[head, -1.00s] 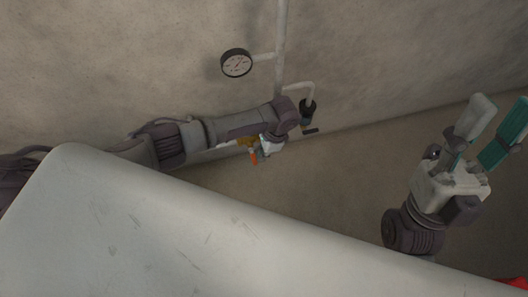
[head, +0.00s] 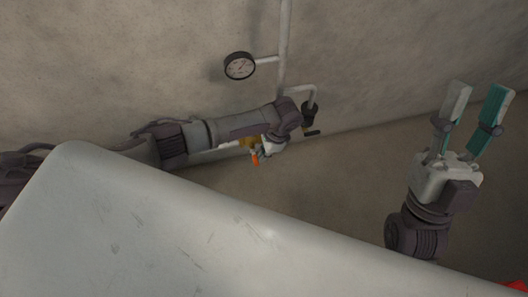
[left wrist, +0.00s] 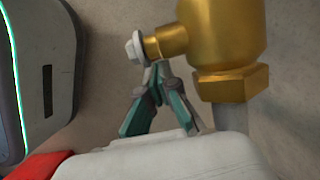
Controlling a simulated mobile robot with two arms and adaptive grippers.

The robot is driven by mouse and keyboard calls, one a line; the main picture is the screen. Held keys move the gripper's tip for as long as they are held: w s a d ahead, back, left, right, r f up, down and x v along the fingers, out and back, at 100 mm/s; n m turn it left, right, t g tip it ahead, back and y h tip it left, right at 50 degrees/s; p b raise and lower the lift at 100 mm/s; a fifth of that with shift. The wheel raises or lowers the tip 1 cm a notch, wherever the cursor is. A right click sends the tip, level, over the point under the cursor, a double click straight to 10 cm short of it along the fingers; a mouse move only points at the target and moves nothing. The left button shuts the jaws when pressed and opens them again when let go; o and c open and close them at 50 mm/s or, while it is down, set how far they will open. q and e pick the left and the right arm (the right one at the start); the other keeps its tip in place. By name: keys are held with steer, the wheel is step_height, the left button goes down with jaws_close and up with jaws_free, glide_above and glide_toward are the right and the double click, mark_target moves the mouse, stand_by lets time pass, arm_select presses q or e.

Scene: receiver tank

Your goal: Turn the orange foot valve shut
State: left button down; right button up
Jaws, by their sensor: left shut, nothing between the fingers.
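The orange handle (head: 255,158) of the foot valve shows as a small piece in the head view, hanging below the brass valve body (head: 250,142). In the left wrist view the brass body (left wrist: 225,35) is large, with a short side stem ending in a pale nut (left wrist: 135,47); I cannot make out the orange handle there. My left gripper (head: 262,154) is at the valve, close beside the handle. Its teal-padded fingers (left wrist: 152,80) are shut with nothing between them, just below the stem. Contact with the handle cannot be told. My right gripper (head: 478,92) is open and empty, far right.
A large pale scuffed surface (head: 150,225) fills the foreground, in front of my left arm. A round gauge (head: 240,66) sits on a branch of the vertical pipe (head: 284,40) by the wall. A dark fitting with a black lever (head: 312,133) is right of my left wrist.

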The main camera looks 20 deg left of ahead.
steer(key=shift+w+a+f+g+h+p, duration=0.1)
steer(key=shift+w+f+g+h+p, duration=0.15)
steer(key=shift+w+f+g, duration=0.35)
steer(key=shift+w+a+f+g+h+p, duration=0.15)
steer(key=shift+w+f+g, duration=0.25)
steer(key=shift+w, duration=0.4)
steer(key=shift+w+f+g+h+p, duration=0.3)
steer(key=shift+w+f+g, duration=0.2)
steer(key=shift+w, duration=0.2)
